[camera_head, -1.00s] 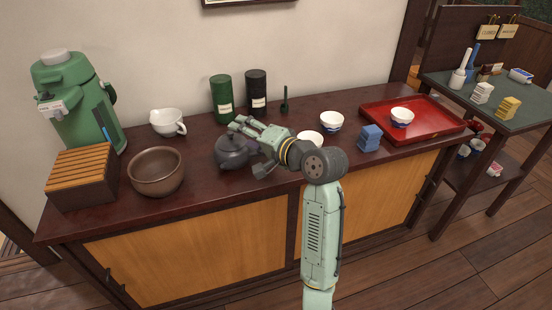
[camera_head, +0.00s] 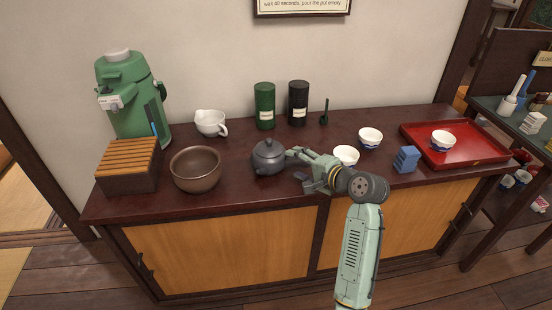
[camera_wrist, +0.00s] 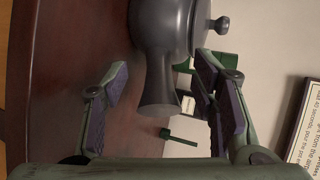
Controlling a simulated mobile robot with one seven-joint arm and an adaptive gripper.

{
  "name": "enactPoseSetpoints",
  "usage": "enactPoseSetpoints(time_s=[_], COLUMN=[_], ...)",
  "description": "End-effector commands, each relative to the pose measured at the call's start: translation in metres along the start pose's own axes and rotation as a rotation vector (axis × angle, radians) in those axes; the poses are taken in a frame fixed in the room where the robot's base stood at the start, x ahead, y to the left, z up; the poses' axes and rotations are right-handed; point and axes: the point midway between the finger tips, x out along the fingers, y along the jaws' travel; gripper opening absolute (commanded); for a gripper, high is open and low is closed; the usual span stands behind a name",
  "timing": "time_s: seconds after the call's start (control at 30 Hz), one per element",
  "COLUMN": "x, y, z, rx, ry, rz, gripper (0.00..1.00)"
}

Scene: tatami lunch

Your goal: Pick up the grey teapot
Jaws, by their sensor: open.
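The grey teapot (camera_head: 268,157) stands upright on the dark wooden counter (camera_head: 235,193), with its round lid knob on top. My gripper (camera_head: 298,170) is just right of it, open and empty. In the wrist view, the teapot's body (camera_wrist: 165,22) is at the top, beyond the fingertips. Its flared side handle (camera_wrist: 160,85) points toward my gripper and lies between the two spread fingers (camera_wrist: 163,75). Gaps show on both sides of the handle. In the head view the handle is mostly hidden by my gripper.
A brown bowl (camera_head: 196,170) stands left of the teapot, and a white spouted cup (camera_head: 210,123) behind it. Green (camera_head: 264,106) and black (camera_head: 298,103) canisters stand behind.

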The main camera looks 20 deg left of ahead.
Motion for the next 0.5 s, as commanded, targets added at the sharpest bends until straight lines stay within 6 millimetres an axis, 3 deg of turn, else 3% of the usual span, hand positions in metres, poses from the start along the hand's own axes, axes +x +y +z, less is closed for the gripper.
enactPoseSetpoints(time_s=[0.13,0.37,0.5], x=[0.014,0.017,0.016], y=[0.0,0.001,0.001], z=[-0.001,-0.001,-0.001], rx=[0.0,-0.001,-0.001], ry=[0.002,0.002,0.002], rz=[0.001,0.0,0.0], gripper=[0.53,0.53,0.45])
